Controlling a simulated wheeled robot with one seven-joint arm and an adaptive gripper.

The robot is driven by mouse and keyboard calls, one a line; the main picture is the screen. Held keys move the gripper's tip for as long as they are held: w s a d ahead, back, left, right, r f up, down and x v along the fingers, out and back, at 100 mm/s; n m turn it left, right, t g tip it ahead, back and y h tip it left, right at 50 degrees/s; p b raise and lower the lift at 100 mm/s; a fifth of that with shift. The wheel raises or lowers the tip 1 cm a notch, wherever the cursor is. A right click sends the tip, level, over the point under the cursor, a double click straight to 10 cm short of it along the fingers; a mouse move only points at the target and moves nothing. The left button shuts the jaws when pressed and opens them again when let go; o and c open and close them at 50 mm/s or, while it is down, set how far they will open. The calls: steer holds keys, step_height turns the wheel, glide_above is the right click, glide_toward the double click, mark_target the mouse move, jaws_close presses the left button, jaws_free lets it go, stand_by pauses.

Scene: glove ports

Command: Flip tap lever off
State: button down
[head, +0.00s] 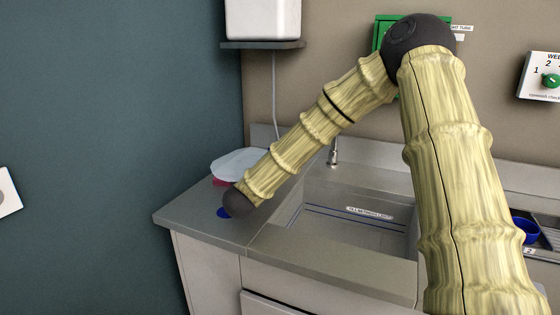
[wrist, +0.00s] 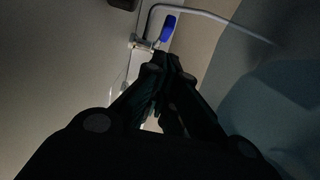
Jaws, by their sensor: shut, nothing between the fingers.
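In the wrist view a small tap fitting (wrist: 141,42) carries a bright blue lever (wrist: 168,28). The lever is tilted against the fitting. My gripper (wrist: 164,60) is dark, and its fingers meet at the tips, shut and empty. The fingertips show just below the lever in the picture; I cannot tell whether they touch it. In the head view my sleeved arm reaches down to the left, and its dark end hides the gripper. I cannot make out the blue lever clearly there.
A sink (head: 350,225) with a metal spout (head: 333,152) is right of my arm's end. A white tank (head: 262,20) sits on a shelf (head: 262,45), with a thin tube (head: 275,95) hanging down.

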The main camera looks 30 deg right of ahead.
steer(key=v, duration=0.3)
steer(key=shift+w+a, duration=0.15)
steer(key=shift+a, duration=0.4)
steer(key=shift+a+r, duration=0.15)
steer(key=shift+a, duration=0.05)
